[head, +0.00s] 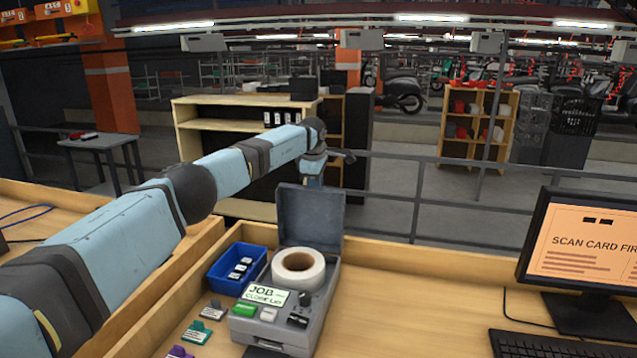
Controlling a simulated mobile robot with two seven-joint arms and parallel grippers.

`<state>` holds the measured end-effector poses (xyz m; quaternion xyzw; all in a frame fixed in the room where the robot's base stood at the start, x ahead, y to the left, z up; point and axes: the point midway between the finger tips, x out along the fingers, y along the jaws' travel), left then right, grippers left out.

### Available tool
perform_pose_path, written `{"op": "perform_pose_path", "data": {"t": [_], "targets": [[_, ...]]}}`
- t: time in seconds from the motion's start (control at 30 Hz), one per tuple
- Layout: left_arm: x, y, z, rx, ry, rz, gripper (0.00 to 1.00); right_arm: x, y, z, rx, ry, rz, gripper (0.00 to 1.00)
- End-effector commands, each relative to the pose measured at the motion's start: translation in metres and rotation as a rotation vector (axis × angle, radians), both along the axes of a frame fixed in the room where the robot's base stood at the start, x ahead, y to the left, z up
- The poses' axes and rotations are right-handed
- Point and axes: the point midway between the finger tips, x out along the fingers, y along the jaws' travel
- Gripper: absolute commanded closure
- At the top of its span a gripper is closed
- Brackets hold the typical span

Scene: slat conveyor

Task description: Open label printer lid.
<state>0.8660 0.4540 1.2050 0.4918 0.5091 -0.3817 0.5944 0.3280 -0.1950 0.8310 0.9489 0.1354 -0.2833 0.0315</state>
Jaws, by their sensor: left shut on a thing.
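The grey label printer (275,333) stands on the wooden desk in the head view. Its lid (310,220) is raised and stands about upright at the back. A white label roll (298,267) lies exposed inside. A small screen on the front reads "JOB" with a line like "CLOSE LID" under it. My left gripper (314,180) is at the top edge of the raised lid, shut on it; its fingertips are small and partly hidden there. My right gripper is out of view.
A blue bin (237,271) with small items stands left of the printer. Several small tags (197,332) lie in front of it. A monitor (585,255) and keyboard (555,345) are at the right. The desk between printer and monitor is clear; a raised wooden edge runs behind.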

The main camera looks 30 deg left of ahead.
Motion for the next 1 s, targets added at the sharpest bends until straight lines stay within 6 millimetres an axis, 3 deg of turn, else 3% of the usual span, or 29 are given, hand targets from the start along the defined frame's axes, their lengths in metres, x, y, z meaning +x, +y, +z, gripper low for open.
{"op": "perform_pose_path", "data": {"t": [0.73, 0.77, 0.87, 1.0], "targets": [[0.0075, 0.0096, -0.0049, -0.002, -0.001, 0.003, 1.00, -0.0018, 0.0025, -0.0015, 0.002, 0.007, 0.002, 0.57], [0.0075, 0.0097, -0.0048, -0.002, -0.001, 0.003, 0.84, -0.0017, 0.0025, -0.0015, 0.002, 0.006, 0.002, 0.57], [0.0074, 0.0097, -0.0045, -0.002, -0.001, 0.003, 0.63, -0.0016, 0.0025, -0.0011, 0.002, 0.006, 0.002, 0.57], [0.0076, 0.0098, -0.0043, -0.002, -0.001, 0.001, 0.63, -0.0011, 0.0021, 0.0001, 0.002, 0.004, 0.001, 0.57]]}}
